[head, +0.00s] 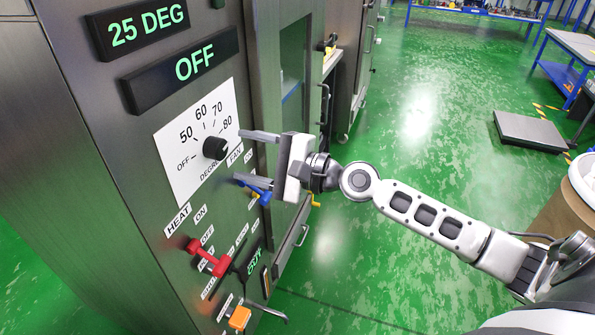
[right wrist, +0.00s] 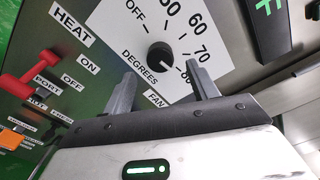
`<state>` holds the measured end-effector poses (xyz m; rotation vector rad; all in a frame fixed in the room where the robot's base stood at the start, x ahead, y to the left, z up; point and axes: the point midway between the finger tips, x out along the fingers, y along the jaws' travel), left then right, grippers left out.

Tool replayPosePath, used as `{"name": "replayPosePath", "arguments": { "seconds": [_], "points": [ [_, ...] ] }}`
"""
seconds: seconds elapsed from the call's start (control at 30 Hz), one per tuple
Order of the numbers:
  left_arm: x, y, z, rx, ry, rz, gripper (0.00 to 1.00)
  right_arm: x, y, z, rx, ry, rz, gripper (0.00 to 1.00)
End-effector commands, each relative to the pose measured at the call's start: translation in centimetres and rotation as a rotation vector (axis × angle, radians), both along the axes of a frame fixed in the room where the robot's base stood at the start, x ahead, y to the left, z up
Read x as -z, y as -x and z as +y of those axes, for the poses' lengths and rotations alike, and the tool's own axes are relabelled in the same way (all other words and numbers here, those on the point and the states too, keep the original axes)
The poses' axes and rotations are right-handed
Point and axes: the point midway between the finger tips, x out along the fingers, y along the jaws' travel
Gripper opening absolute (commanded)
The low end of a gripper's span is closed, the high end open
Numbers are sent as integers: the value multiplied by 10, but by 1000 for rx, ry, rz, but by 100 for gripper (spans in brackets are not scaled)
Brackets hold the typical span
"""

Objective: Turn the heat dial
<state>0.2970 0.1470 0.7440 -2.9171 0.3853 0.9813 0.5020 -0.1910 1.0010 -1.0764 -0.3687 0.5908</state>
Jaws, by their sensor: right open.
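The heat dial (head: 215,148) is a round black knob on a white scale plate (head: 178,160) marked OFF, 50, 60, 70 and 80 DEGREES, on the steel cabinet front. I cannot tell clearly where its pointer stands. My right gripper (head: 240,157) is open, with its two fingers reaching toward the panel just right of the dial. In the right wrist view the dial (right wrist: 160,56) shows ahead of and between the open fingertips (right wrist: 161,75), with nothing held. A gap seems to remain between fingers and knob. My left gripper is not in view.
A red HEAT lever (head: 208,257), a blue lever (head: 255,187) and an orange control (head: 240,317) sit close by on the panel. Displays read 25 DEG (head: 137,25) and OFF (head: 185,68). Green floor (head: 430,130) is open to the right.

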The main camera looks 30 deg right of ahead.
Motion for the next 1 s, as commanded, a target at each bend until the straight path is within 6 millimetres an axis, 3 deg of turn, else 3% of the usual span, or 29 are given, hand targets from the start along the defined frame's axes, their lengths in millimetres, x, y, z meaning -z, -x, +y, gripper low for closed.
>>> {"name": "replayPosePath", "arguments": {
  "seconds": [0.03, 0.1, 0.4, 0.67, 1.0],
  "points": [
    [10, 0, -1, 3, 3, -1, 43, 9, 12, -9, 0, 4, 5, 59],
    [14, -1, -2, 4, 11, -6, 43, 9, 25, -18, -3, 5, 4, 59],
    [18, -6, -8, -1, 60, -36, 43, 6, 66, -50, -1, 1, 4, 59],
    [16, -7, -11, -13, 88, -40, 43, 2, 83, -64, -1, -2, 2, 59],
    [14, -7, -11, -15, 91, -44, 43, 0, 85, -66, -1, -2, 2, 59]
  ]
}}
